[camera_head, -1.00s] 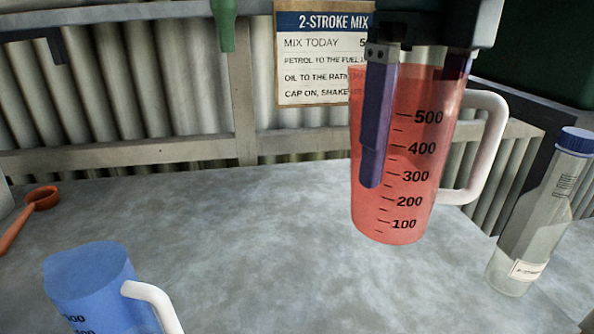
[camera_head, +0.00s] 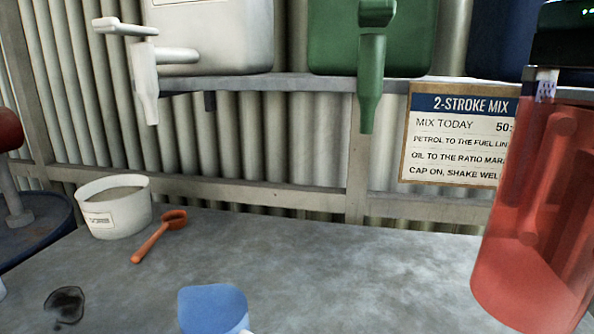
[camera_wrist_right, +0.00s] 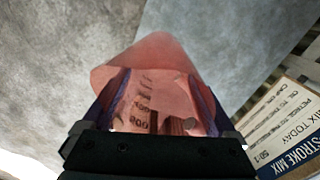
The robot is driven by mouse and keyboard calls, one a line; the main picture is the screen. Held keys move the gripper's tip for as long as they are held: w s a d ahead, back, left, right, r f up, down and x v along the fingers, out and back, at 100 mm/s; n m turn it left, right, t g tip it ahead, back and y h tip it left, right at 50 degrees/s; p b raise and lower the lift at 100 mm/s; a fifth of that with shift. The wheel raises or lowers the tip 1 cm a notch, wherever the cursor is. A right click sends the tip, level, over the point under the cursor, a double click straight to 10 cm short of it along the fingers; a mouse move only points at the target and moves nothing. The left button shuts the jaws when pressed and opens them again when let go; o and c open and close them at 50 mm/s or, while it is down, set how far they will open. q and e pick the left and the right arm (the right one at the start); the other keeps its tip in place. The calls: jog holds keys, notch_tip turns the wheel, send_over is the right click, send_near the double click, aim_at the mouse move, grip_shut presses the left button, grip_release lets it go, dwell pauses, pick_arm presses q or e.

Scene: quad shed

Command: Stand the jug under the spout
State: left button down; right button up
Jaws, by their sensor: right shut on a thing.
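My right gripper (camera_wrist_right: 158,100) is shut on the jug, with a finger on each side in the right wrist view. The jug's marked wall (camera_wrist_right: 145,88) shows between the fingers. A green spout (camera_head: 371,85) hangs from a green container, and a whitish spout (camera_head: 146,85) hangs from a pale container. Bench lies below both spouts. My left gripper is not in view.
A blue jug (camera_head: 212,308) stands at the front of the grey bench (camera_head: 330,265). An orange scoop (camera_head: 155,240) and white tub (camera_head: 115,207) are at the left, near a dark stain (camera_head: 65,303). A sign (camera_head: 459,135) hangs behind. Bench below the green spout is clear.

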jog(key=n, duration=0.2)
jog(key=r+n, duration=0.1)
jog(key=n, duration=0.2)
jog(key=shift+s+a+r+n+p, duration=0.15)
jog(key=shift+a+n+p, duration=0.15)
jog(key=shift+n, duration=0.1)
jog(key=n, duration=0.2)
jog(key=shift+a+r+n, duration=0.15)
jog(key=shift+r+n, duration=0.05)
jog(key=shift+n, duration=0.2)
jog(key=n, duration=0.4)
jog(key=shift+s+a+r+p, duration=0.2)
jog(key=shift+r+p, duration=0.15)
jog(key=n, duration=0.3)
jog(key=shift+s+a+r+n, duration=0.1)
jog(key=shift+a+r+n, duration=0.05)
jog(key=shift+r+n, duration=0.2)
notch_tip(320, 180, up, 36)
jog(key=p, duration=3.8)
send_over(574, 156)
jog(key=s+d, duration=0.2)
jog(key=s, duration=0.2)
jog(key=shift+s+a+f+n, duration=0.1)
jog(key=shift+s+f+n, duration=0.05)
jog(key=shift+n, duration=0.3)
